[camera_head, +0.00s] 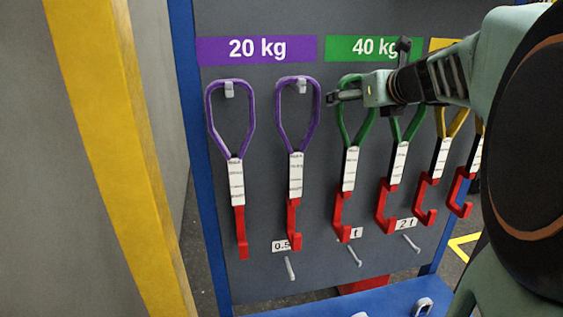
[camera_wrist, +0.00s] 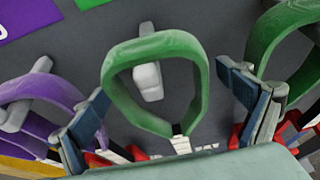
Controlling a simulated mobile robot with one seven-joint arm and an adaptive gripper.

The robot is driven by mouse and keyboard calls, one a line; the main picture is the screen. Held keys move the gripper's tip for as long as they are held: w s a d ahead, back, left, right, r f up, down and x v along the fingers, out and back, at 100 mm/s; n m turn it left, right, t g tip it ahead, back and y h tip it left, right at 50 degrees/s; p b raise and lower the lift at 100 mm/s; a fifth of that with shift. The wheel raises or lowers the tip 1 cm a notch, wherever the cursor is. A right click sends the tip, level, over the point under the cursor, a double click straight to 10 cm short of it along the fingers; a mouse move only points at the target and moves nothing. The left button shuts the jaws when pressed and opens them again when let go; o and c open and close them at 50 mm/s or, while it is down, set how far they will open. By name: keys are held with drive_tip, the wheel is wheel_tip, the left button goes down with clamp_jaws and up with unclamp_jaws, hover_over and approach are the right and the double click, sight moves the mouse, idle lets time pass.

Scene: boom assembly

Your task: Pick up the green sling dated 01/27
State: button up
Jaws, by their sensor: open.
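Two green slings hang side by side under the green "40 kg" sign (camera_head: 360,48), each with a white label and a red hook. The left green sling (camera_head: 347,130) is partly behind my gripper (camera_head: 338,97). In the wrist view its loop (camera_wrist: 115,85) hangs on a grey peg (camera_wrist: 149,82), between the spread fingers of my gripper (camera_wrist: 165,84). The fingers are open, one on each side of the loop, and do not appear to grip it. The right green sling (camera_head: 398,128) also shows in the wrist view (camera_wrist: 270,35). The label dates are too small to read.
Two purple slings (camera_head: 210,120) (camera_head: 280,115) hang left under the "20 kg" sign (camera_head: 257,49). Yellow slings (camera_head: 440,124) hang close on the right, partly behind my arm. Small bare pegs (camera_head: 290,268) stick out below. A yellow post (camera_head: 115,130) stands at the left.

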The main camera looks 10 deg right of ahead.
drive_tip(key=shift+s, duration=0.15)
drive_tip(key=shift+c, duration=0.3)
drive_tip(key=c, duration=2)
drive_tip(key=shift+r, duration=0.2)
drive_tip(key=shift+c, duration=0.6)
drive_tip(key=shift+r, duration=0.2)
